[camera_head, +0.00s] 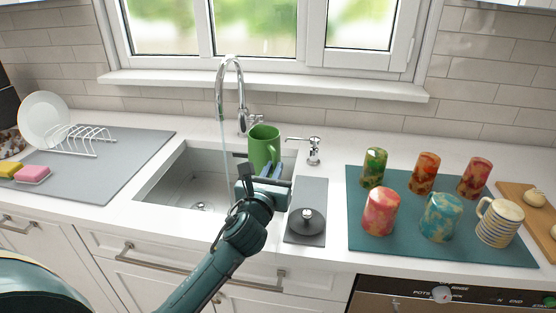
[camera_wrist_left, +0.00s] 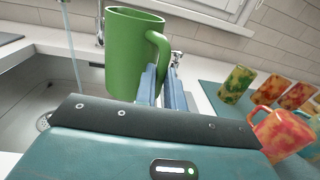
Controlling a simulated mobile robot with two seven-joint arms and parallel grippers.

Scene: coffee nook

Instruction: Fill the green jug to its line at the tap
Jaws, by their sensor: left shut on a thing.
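The green jug (camera_head: 264,146) is upright above the right part of the sink (camera_head: 167,178). My left gripper (camera_head: 268,172) is shut on its handle; the blue fingers also show at the handle in the left wrist view (camera_wrist_left: 158,86). The jug fills the upper middle of that view (camera_wrist_left: 128,55). Its inside level and any line cannot be made out. The tap (camera_head: 231,80) is on, and a thin stream (camera_head: 226,150) falls into the sink. The jug is to the right of the stream, not under it. My right gripper is not in view.
A teal mat (camera_head: 405,235) with several colourful cups and a striped mug (camera_head: 497,224) lies to the right. A soap dispenser (camera_head: 313,152) stands behind a grey tray (camera_head: 311,190). A drying mat (camera_head: 105,180) with a rack (camera_head: 82,140) lies left.

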